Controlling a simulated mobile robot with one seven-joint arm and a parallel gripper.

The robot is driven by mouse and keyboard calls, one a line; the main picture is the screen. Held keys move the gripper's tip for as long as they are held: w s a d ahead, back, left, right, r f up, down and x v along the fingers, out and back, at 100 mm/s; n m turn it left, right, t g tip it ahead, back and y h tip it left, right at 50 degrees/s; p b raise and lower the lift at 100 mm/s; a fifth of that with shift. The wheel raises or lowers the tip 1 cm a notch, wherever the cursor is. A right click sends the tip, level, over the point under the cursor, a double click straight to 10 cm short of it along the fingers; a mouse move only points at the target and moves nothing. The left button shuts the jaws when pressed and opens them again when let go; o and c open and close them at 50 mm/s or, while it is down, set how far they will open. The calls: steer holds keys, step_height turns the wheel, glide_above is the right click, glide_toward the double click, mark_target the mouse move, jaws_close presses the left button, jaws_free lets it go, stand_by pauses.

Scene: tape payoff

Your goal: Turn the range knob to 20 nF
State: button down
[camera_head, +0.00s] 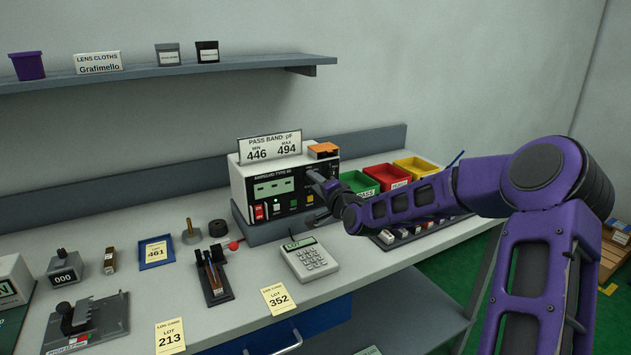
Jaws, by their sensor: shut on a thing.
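The meter (252,187), a white box with a black front panel, stands on a grey base at the back of the bench. Its front carries a pale green display, a red switch at the lower left and several small controls. My gripper (316,186) is at the right part of the panel, with my purple arm reaching in from the right. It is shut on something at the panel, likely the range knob. The knob and its range marks are hidden behind the gripper or too small to read, so I cannot tell its setting.
A sign (270,147) reading 446 to 494 pF and an orange block (323,150) sit on the meter. Green (359,183), red (386,176) and yellow (416,167) bins stand behind my arm. A shelf (170,67) runs above.

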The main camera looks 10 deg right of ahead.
steer(key=shift+m, duration=0.3)
steer(key=c, duration=0.5)
jaws_free()
steer(key=p+v, duration=0.2)
steer(key=v, duration=1.5)
steer(key=shift+s+d, duration=0.15)
steer(key=shift+s, duration=0.05)
